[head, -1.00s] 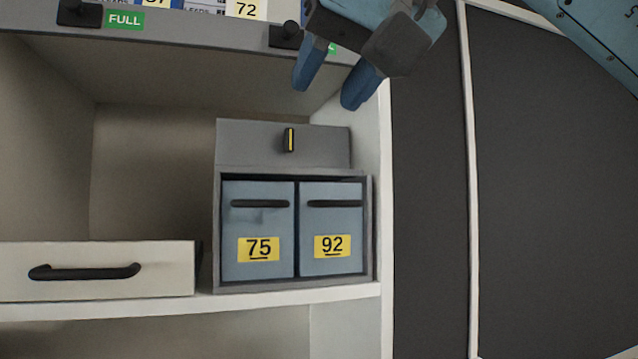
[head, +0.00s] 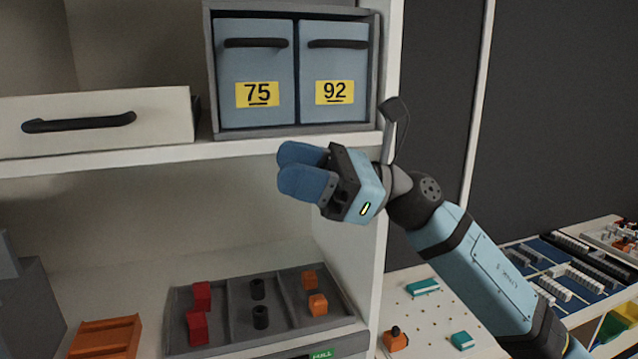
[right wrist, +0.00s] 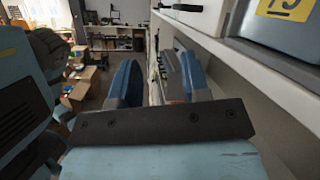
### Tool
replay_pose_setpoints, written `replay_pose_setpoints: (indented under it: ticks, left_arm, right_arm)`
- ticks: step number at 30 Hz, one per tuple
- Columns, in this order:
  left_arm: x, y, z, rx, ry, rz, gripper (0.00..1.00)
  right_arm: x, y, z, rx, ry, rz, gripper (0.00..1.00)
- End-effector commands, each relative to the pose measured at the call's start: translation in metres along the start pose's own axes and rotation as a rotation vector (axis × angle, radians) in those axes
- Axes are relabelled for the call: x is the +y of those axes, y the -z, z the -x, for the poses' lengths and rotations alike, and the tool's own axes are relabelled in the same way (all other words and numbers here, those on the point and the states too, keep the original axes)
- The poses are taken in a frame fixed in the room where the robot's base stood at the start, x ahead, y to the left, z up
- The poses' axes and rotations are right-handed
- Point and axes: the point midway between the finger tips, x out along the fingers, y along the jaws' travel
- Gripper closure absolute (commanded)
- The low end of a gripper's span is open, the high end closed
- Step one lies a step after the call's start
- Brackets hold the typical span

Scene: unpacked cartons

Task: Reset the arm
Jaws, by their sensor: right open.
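My right gripper (head: 305,170) is in the head view, in front of the shelf unit's right side, just below the shelf board with the two drawers. Its blue fingers point left and hold nothing. In the right wrist view its two fingers (right wrist: 160,82) stand apart with a clear gap between them. The right arm (head: 470,265) comes up from the lower right. My left gripper does not show in the head view.
A grey case with blue drawers 75 (head: 255,65) and 92 (head: 335,65) stands above the gripper. A white drawer (head: 90,125) is at left. Below, a grey tray (head: 235,310) holds red, black and orange pieces. A white table (head: 430,335) stands at right.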

Motion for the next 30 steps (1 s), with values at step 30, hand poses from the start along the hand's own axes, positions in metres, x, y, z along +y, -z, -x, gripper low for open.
replay_pose_setpoints:
  ticks: [30]
  left_arm:
    - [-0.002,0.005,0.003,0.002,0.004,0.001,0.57]
  right_arm:
    - [0.221,0.408,0.347,-1.793,1.194,-2.124,0.57]
